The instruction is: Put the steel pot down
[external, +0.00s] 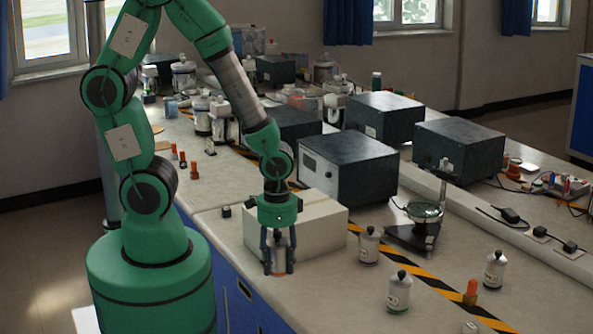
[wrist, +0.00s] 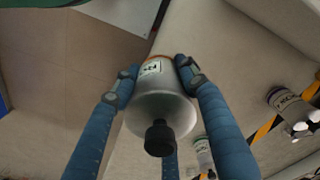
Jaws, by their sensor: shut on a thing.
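The steel pot (wrist: 160,106) is a silvery can with a white label and a black knob, seen from its knob end in the wrist view. My gripper (wrist: 156,72) has its blue fingers closed around the pot's sides. In the external view my gripper (external: 279,262) points down near the bench's front edge, with the steel pot (external: 281,253) between its fingers. The fingers partly hide the pot. The pot's base is close to the bench top (external: 325,290); I cannot tell whether it touches.
A pale box (external: 322,224) stands right behind my gripper. Similar lidded pots (external: 369,247) (external: 398,293) (external: 495,271) and an orange-topped bottle (external: 470,293) stand to the right, near a striped tape line (external: 430,278). Dark instrument boxes (external: 347,166) stand behind. Bench top just right of my gripper is clear.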

